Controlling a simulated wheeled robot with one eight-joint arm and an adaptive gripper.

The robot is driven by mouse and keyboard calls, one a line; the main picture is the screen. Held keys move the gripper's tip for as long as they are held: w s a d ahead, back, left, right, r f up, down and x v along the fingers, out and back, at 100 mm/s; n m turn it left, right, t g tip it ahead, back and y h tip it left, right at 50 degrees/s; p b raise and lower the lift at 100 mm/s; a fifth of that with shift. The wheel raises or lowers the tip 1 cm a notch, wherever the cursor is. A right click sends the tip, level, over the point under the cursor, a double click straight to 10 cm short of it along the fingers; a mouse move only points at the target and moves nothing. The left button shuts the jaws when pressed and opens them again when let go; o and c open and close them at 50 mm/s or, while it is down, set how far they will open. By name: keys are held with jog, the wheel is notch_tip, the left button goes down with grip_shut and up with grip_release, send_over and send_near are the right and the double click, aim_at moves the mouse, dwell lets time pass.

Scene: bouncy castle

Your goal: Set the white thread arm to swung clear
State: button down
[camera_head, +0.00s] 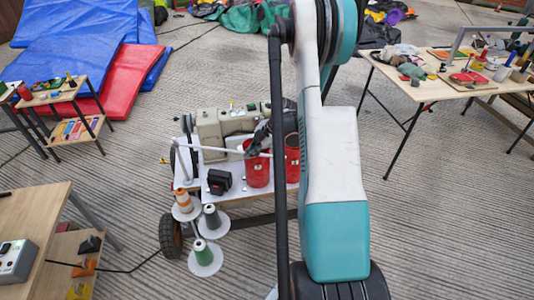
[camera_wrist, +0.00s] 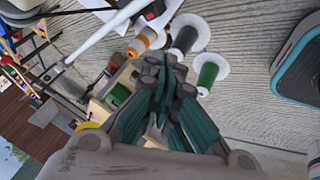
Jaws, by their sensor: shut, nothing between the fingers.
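The white thread arm (camera_head: 205,149) is a thin white rod running almost level across the front of the beige sewing machine (camera_head: 222,127) on the cart. In the wrist view the thread arm (camera_wrist: 95,38) runs diagonally at the upper left, with a joint at its lower end. My gripper (camera_head: 255,144) is beside the machine, near the right end of the rod and above a red can. In the wrist view my gripper (camera_wrist: 172,72) is shut with its fingertips together and nothing between them. There the rod lies apart from the fingertips. My arm hides part of the cart's right side.
Red cans (camera_head: 257,172) and a black box (camera_head: 219,182) stand on the cart. Thread cones, orange (camera_head: 184,203), grey (camera_head: 212,217) and green (camera_head: 202,252), sit on plates at its front. A wooden table (camera_head: 30,220) is at front left, another (camera_head: 430,88) at right. Floor between is clear.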

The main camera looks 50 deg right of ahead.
jog(key=s+r+n+g+h+p, duration=0.2)
jog(key=s+r+n+g+h, duration=0.3)
jog(key=n, duration=0.4)
jog(key=w+d+f+t+b, duration=0.1)
jog(key=w+d+f+b, duration=0.1)
jog(key=d+f+b, duration=0.3)
notch_tip(320, 180, down, 5)
jog(key=shift+d+r+h, duration=0.15)
jog(key=shift+r+h, duration=0.05)
jog(key=shift+h, duration=0.2)
jog(key=shift+w, duration=0.1)
